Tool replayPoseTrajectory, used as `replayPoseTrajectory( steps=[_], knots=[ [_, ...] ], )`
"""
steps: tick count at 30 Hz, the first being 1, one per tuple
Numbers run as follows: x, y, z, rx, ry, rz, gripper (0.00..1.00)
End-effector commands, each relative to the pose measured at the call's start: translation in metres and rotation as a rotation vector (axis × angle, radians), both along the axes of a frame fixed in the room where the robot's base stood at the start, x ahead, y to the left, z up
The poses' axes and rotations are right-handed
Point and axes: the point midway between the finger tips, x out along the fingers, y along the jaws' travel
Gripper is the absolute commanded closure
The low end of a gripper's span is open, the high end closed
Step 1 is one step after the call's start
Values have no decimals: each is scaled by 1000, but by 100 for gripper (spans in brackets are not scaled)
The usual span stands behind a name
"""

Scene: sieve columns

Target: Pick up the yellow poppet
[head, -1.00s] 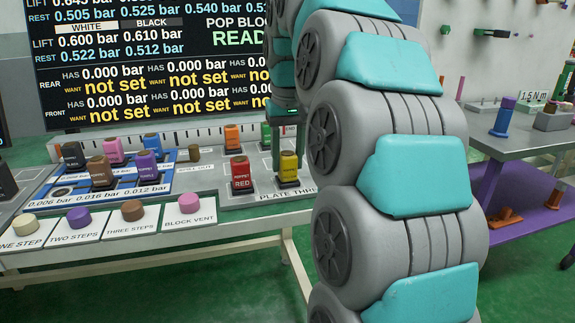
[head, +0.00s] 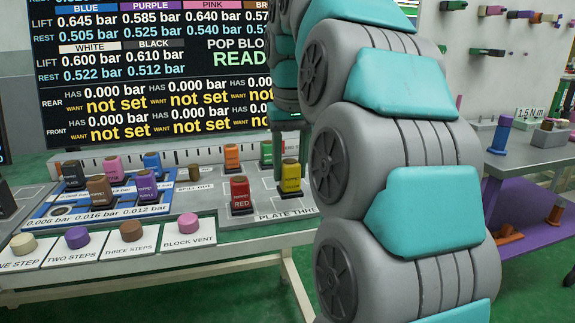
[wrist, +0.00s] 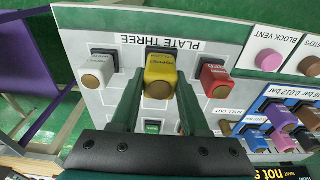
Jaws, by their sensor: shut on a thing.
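The yellow poppet (head: 291,178) is at the right part of the plate three panel, beside the red poppet (head: 240,193). In the wrist view the yellow poppet (wrist: 160,72) stands upright between the fingers and looks larger than its neighbours. My gripper (wrist: 160,95) is shut on it, one green finger on each side. It appears raised a little above the panel; the gap under it is hard to see. In the head view my arm covers the area to its right, and my gripper (head: 289,150) shows only in part.
Orange (head: 232,157) and green (head: 266,152) poppets stand behind. In the wrist view a white poppet (wrist: 103,67) and the red one (wrist: 215,78) flank the yellow one closely. A blue board (head: 50,209) with several poppets lies left. A display (head: 150,70) stands behind.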

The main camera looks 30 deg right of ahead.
Motion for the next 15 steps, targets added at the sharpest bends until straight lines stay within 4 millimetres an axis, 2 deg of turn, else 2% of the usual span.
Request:
replayPoseTrajectory(
  steps=[5, 15],
  knots=[
    [-22, 7, 1, 0, -1, 0, 100],
    [-87, 28, 10, -1, -3, -1, 100]
  ],
)
